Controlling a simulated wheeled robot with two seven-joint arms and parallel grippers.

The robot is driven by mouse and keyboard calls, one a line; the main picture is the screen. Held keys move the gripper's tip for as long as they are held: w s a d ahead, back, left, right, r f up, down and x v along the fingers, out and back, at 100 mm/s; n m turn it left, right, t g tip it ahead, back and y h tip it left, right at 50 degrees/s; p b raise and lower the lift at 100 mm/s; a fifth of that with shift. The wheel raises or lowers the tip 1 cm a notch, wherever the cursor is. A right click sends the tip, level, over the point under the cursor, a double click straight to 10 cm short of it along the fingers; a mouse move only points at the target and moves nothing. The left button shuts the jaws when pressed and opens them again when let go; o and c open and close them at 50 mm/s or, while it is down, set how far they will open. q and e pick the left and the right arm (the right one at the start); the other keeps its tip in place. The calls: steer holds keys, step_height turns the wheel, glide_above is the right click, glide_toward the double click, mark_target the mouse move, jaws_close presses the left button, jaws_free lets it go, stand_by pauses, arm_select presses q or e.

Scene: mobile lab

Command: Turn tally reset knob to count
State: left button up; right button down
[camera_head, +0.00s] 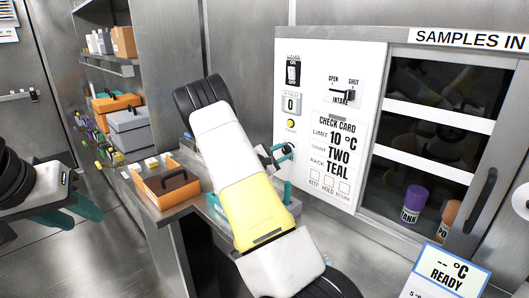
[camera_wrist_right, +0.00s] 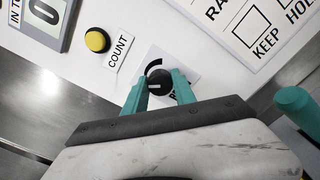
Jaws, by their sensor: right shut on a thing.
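The tally reset knob (camera_wrist_right: 160,83) is a round black knob with a white pointer line on a white plate in the right wrist view. The line points left in that view. A black arc is printed above the knob, and lettering below it is mostly covered. My right gripper (camera_wrist_right: 161,89) has its teal fingers closed on both sides of the knob. In the head view my right gripper (camera_head: 284,153) is at the white panel, and I cannot make out the knob there. The COUNT label (camera_wrist_right: 118,50) is up and left of the knob. My left gripper (camera_head: 62,190) is empty with its fingers apart.
The yellow button (camera_head: 290,123) and counter display (camera_head: 291,104), reading 0, are above the knob. The intake switch (camera_head: 346,95) and check card (camera_head: 336,150) are close by. An orange tray (camera_head: 157,198) stands on the bench to the left. A sample window with a handle is right.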

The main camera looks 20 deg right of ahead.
steer(key=n, duration=0.5)
steer(key=shift+a, duration=0.1)
stand_by(0.5)
steer(key=c, duration=1)
jaws_free()
steer(key=v, duration=0.7)
steer(key=shift+s+a, duration=0.15)
steer(key=shift+a, duration=0.2)
